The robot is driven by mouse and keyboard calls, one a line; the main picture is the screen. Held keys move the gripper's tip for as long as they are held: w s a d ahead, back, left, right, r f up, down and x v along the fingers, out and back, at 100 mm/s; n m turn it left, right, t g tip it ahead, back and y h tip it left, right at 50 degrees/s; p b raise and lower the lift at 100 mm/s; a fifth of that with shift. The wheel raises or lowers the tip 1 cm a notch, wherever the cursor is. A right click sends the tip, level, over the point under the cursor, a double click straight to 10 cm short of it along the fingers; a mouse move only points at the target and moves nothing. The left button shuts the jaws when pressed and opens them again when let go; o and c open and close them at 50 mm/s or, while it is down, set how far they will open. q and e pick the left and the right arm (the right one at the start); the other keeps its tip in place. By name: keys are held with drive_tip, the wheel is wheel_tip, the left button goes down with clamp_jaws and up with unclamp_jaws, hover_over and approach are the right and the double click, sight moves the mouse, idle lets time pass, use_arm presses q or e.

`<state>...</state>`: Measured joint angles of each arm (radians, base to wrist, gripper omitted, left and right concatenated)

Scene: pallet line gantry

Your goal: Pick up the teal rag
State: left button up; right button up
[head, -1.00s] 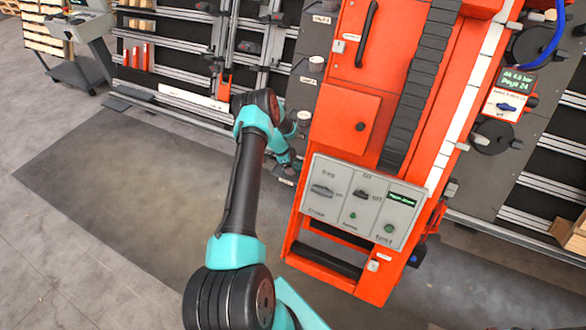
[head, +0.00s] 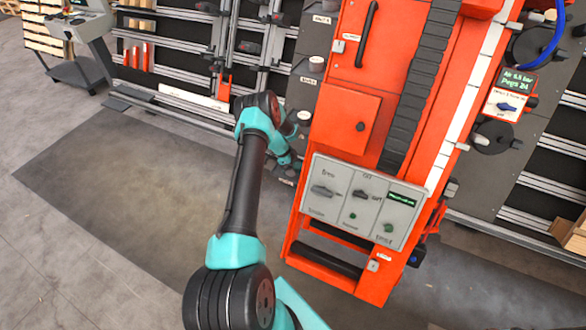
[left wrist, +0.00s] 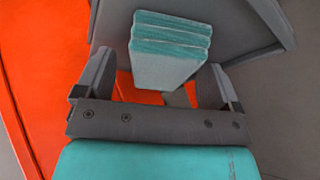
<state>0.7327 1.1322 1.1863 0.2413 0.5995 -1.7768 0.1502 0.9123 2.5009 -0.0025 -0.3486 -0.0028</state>
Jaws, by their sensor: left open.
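The teal rag (left wrist: 168,52) shows in the left wrist view as a folded stack with teal edges and a paler face. It lies at or just beyond the fingertips of my left gripper (left wrist: 157,75), in line with the space between the two fingers. The fingers are apart, with visible gaps on both sides of the rag, though I cannot tell its exact depth. In the head view my left gripper is mostly hidden behind its own wrist, beside the orange cabinet, and I cannot make out the rag there. My right gripper is in neither view.
The tall orange cabinet (head: 345,125) with a grey switch panel (head: 362,200) stands just right of my left arm. A dark grey surface (left wrist: 250,30) lies behind the rag. Rails and racks (head: 180,60) run behind. The floor (head: 110,190) at left is clear.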

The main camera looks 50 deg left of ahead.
use_arm(q)
drive_tip(key=shift+f, duration=0.1)
idle(0.3)
drive_tip(key=c, duration=1)
drive_tip(key=shift+a+r, duration=0.1)
drive_tip(key=shift+r, duration=0.4)
wheel_tip(320, 180, up, 7)
drive_tip(key=shift+a+f, duration=0.1)
drive_tip(key=s+a, duration=0.3)
drive_tip(key=a, duration=0.6)
drive_tip(key=s+a, duration=0.4)
drive_tip(key=a, duration=0.5)
drive_tip(key=shift+a+f, duration=0.15)
